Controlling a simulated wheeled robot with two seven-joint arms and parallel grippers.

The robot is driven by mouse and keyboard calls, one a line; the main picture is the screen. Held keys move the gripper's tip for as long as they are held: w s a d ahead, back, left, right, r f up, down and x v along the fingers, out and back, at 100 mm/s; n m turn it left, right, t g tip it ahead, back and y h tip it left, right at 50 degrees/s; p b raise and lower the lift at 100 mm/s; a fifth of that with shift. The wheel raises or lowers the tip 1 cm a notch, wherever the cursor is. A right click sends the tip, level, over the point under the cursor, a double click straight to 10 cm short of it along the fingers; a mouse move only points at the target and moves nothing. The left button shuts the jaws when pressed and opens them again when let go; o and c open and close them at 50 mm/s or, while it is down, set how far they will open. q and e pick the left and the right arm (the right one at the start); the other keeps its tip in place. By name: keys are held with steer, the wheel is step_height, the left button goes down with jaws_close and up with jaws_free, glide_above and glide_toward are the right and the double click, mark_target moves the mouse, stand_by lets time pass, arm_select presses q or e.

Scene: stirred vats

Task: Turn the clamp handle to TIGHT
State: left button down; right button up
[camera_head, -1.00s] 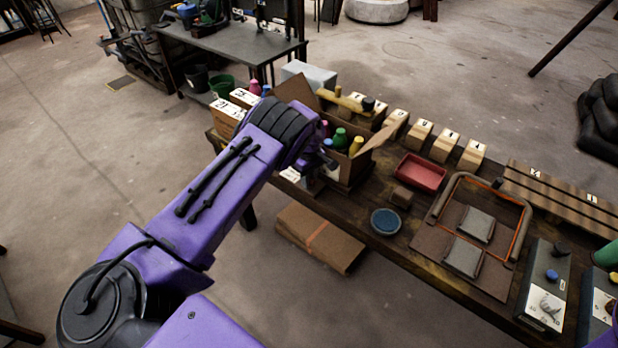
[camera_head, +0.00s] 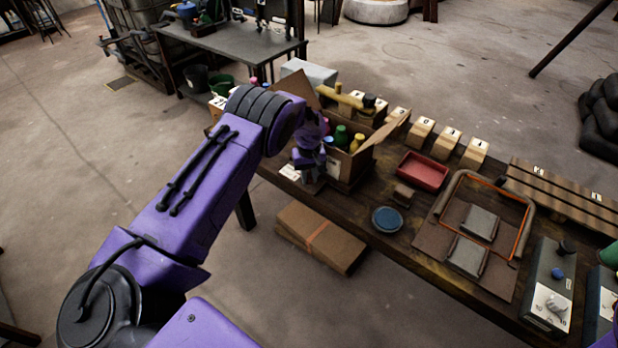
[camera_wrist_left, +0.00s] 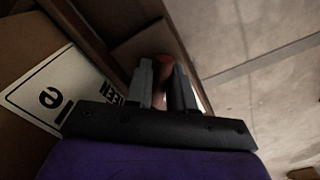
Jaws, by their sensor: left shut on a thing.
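My left gripper (camera_head: 310,180) is at the table's front left edge, just left of the open cardboard box. Its fingertips are hard to make out in the head view. In the left wrist view the two grey fingers of the left gripper (camera_wrist_left: 165,88) are shut on a small reddish thing (camera_wrist_left: 163,68), mostly hidden between them. It may be the clamp handle, but its shape and angle cannot be told. No TIGHT mark is readable. My right gripper is out of view.
The open cardboard box (camera_head: 345,170) with coloured bottles stands right beside the left gripper. A white label (camera_wrist_left: 45,92) is close to the fingers. A blue dish (camera_head: 387,220), red tray (camera_head: 423,171) and control boxes (camera_head: 548,285) lie to the right.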

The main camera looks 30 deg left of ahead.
mark_target(309, 174)
arm_select(q)
steer(key=m+b, duration=0.1)
steer(key=m, duration=0.5)
steer(key=m+b, duration=0.1)
steer(key=m, duration=0.5)
stand_by(0.5)
steer(key=c, duration=1)
jaws_free()
steer(key=shift+c, duration=0.2)
step_height(309, 174, up, 10)
steer(key=shift+r+b, duration=0.25)
steer(key=shift+b, duration=0.4)
